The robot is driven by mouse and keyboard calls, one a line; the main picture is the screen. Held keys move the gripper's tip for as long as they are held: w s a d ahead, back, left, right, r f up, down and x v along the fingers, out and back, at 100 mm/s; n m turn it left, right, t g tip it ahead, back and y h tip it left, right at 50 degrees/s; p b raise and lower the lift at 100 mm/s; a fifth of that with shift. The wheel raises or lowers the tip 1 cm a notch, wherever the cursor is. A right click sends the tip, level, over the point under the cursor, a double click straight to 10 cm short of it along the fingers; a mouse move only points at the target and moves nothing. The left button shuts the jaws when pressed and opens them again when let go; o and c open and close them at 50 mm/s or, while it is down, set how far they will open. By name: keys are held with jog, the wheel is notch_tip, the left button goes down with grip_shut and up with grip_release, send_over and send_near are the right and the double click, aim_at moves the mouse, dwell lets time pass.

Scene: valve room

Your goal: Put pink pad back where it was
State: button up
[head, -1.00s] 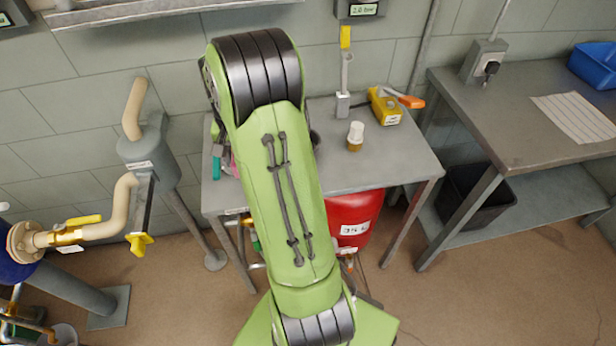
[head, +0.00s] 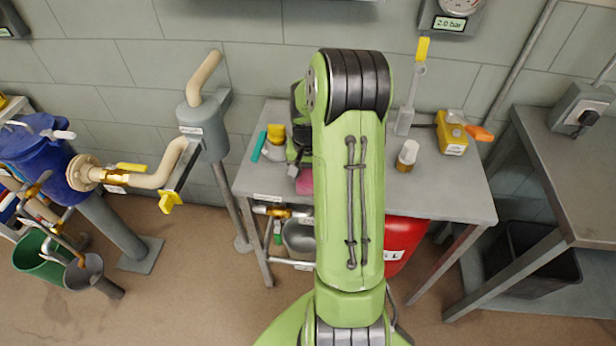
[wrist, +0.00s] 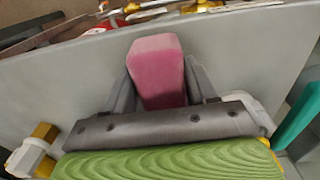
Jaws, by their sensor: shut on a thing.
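The pink pad (wrist: 158,75) is a block with a paler pink end, held between the two fingers of my gripper (wrist: 160,88) in the wrist view. In the head view a small part of the pad (head: 304,183) shows just left of my green arm, over the left part of the small grey table (head: 440,196). My arm hides the rest of it and most of the gripper. I cannot tell whether the pad touches the tabletop.
A teal item (head: 258,147) and a yellow-topped item (head: 275,134) are left of the gripper. A white-capped brown bottle (head: 407,156) and a yellow device (head: 452,138) stand on the right. A red drum (head: 404,240) is underneath. The front right tabletop is clear.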

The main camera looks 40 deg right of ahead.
aim_at(307, 174)
jog(key=o, duration=0.6)
jog(key=shift+f, duration=0.15)
jog(key=o, duration=0.5)
notch_tip(307, 174, up, 13)
jog(key=p, duration=0.4)
jog(key=s+a+r+n+t+h, duration=0.1)
jog(key=s+a+r+n, duration=0.1)
jog(key=a+r, duration=0.4)
jog(key=s+a+r+n+t, duration=0.1)
jog(key=s+a+r+n, duration=0.15)
jog(key=a, duration=0.45)
jog(key=s+a+n+t, duration=0.1)
jog(key=s+a+n, duration=0.1)
jog(key=s+a, duration=0.1)
jog(key=s+a+r+n+t, duration=0.1)
jog(key=s+a+n, duration=0.1)
jog(key=s+a, duration=0.1)
jog(key=s+a+r+n+t+y, duration=0.1)
jog(key=s+a+n, duration=0.1)
jog(key=s+a, duration=0.2)
jog(key=shift+s+t+b, duration=0.3)
jog(key=shift+s, duration=0.25)
